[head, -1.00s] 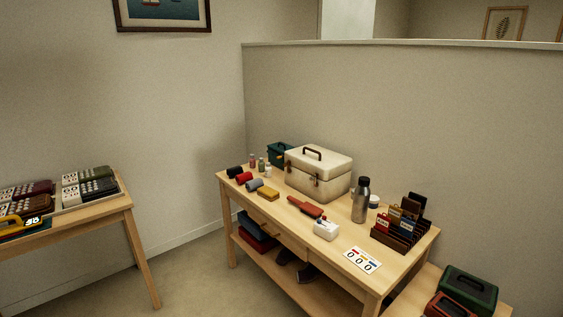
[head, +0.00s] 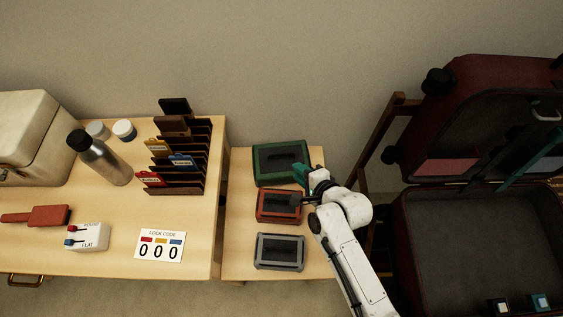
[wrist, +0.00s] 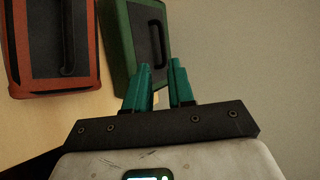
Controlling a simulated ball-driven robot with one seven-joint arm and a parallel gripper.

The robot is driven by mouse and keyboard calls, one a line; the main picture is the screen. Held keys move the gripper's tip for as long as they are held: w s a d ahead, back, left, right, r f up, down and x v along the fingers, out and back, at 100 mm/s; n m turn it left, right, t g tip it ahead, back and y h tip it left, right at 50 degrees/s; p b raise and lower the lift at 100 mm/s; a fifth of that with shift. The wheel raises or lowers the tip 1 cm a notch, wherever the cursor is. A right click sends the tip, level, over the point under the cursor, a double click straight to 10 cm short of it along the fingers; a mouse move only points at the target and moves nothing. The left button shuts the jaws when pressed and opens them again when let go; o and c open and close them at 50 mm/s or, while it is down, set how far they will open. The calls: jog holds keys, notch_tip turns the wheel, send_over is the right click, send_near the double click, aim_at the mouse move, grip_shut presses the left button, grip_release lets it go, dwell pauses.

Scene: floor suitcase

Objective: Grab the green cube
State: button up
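The green cube (head: 268,176) is a boxy case with a dark top panel and a dark handle. It lies at the back of the small side table in the head view. It also shows in the wrist view (wrist: 118,42), up and left of my fingers. My gripper (head: 300,174) has teal fingers near the cube's right front corner in the head view. In the wrist view my gripper (wrist: 161,64) is open, with a gap between its fingers and nothing held. The left fingertip overlaps the cube's edge in view; I cannot tell whether they touch.
A red case (head: 262,218) and a grey case (head: 262,262) lie in front of the green cube on the side table (head: 236,200). A larger table with a card rack (head: 180,190) stands left. An open dark red suitcase (head: 403,240) is right.

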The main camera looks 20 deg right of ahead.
send_near(281, 155)
jog(key=shift+w+a+f+m, duration=0.15)
jog(key=shift+w+f, duration=0.1)
jog(key=shift+w, duration=0.15)
jog(key=shift+w+a+f+m, duration=0.1)
jog(key=shift+w+f+m, duration=0.1)
jog(key=shift+w, duration=0.15)
jog(key=shift+b+x, duration=0.5)
jog(key=shift+x, duration=2.7)
jog(key=shift+s+d+f, duration=0.1)
jog(key=shift+d, duration=0.05)
grip_shut()
